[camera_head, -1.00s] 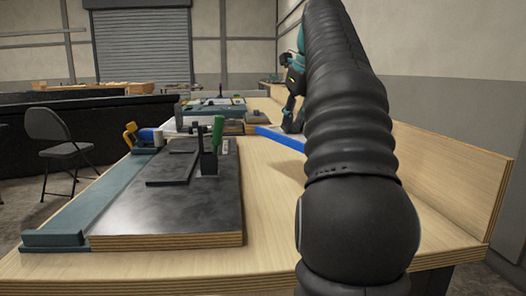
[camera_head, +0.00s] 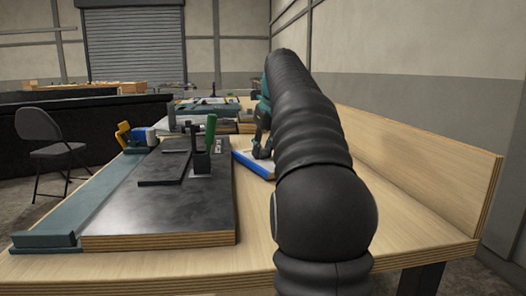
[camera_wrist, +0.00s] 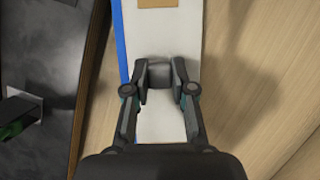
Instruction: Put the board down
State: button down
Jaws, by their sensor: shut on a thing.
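The board is a long, flat white piece with a blue edge and a tan patch. It shows in the wrist view (camera_wrist: 163,35) and partly in the head view (camera_head: 253,163), where my arm hides much of it. My gripper (camera_wrist: 160,82) is shut on the board, with its fingers around a grey block-like part on top. In the head view my gripper (camera_head: 262,143) is low over the wooden bench (camera_head: 262,205), right of the dark panel. A shadow falls on the bench beside the board. I cannot tell whether the board touches the bench.
A dark panel (camera_head: 130,215) with a green-handled clamp (camera_head: 210,130) lies left of the board, close to it in the wrist view. A teal rail runs along its left side. A raised wooden back edge (camera_head: 420,170) bounds the bench at right. Bare bench lies between.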

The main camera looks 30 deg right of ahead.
aim_at(268, 161)
jog(key=shift+f, duration=0.25)
jog(key=shift+f, duration=0.1)
jog(key=c, duration=1)
grip_release()
jog(key=v, duration=0.7)
jog(key=shift+s+r, duration=0.1)
jog(key=shift+r, duration=0.2)
jog(key=shift+s, duration=0.1)
